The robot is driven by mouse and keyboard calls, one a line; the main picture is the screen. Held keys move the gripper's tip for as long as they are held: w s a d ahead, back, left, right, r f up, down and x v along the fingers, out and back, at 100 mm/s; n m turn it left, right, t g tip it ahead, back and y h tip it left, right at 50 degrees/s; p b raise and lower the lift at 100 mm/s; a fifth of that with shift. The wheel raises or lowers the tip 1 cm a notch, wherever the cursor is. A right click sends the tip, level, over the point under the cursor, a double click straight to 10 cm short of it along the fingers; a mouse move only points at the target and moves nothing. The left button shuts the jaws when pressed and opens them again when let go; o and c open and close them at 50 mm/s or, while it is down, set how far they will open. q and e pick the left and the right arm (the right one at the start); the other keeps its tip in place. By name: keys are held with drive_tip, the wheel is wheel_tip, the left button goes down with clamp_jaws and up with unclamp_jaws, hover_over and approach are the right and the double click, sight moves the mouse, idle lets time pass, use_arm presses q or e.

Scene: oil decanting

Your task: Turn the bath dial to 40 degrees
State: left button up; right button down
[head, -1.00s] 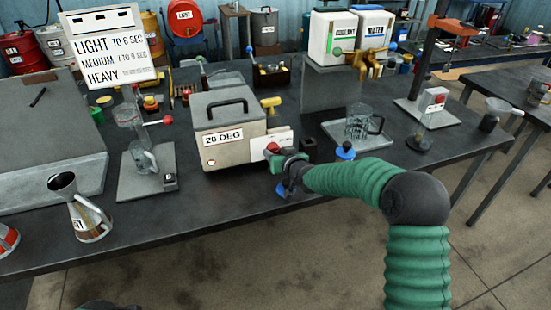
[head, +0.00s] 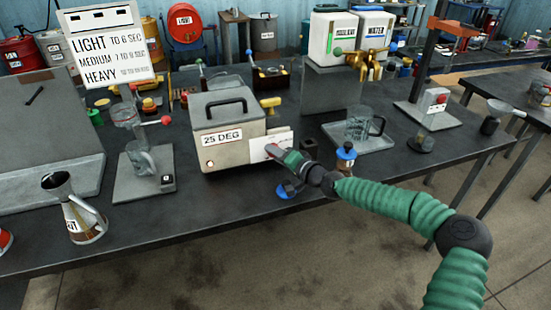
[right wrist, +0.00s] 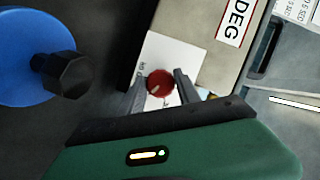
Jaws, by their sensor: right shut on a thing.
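The bath (head: 232,150) is a beige box with a dark top handle. Its front label (head: 222,138) reads 25 DEG. The red dial (right wrist: 159,83) sits on a white plate at the box's lower right, with a pale pointer mark on it. In the head view the dial (head: 271,150) is partly covered by my right gripper (head: 277,152). In the right wrist view my right gripper (right wrist: 160,88) has its two dark fingers on either side of the dial, shut on it. My left gripper is not in view.
A blue-based item (head: 288,190) lies near my right wrist, and a blue-topped burner (head: 346,155) stands to its right. A glass jug (head: 360,124) is on a tray further right. A metal can (head: 80,215) stands at the front left.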

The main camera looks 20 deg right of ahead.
drive_tip(key=shift+d+m+b, duration=0.25)
drive_tip(key=shift+m+b, duration=0.05)
drive_tip(key=shift+m, duration=0.1)
idle(0.3)
drive_tip(key=c, duration=1.1)
unclamp_jaws()
drive_tip(key=shift+o, duration=1.2)
drive_tip(key=shift+s, duration=0.1)
drive_tip(key=v, duration=1.6)
drive_tip(key=shift+s+d+f, duration=0.25)
drive_tip(key=shift+d+f, duration=0.1)
drive_tip(key=shift+d, duration=0.05)
drive_tip(key=shift+f, duration=0.1)
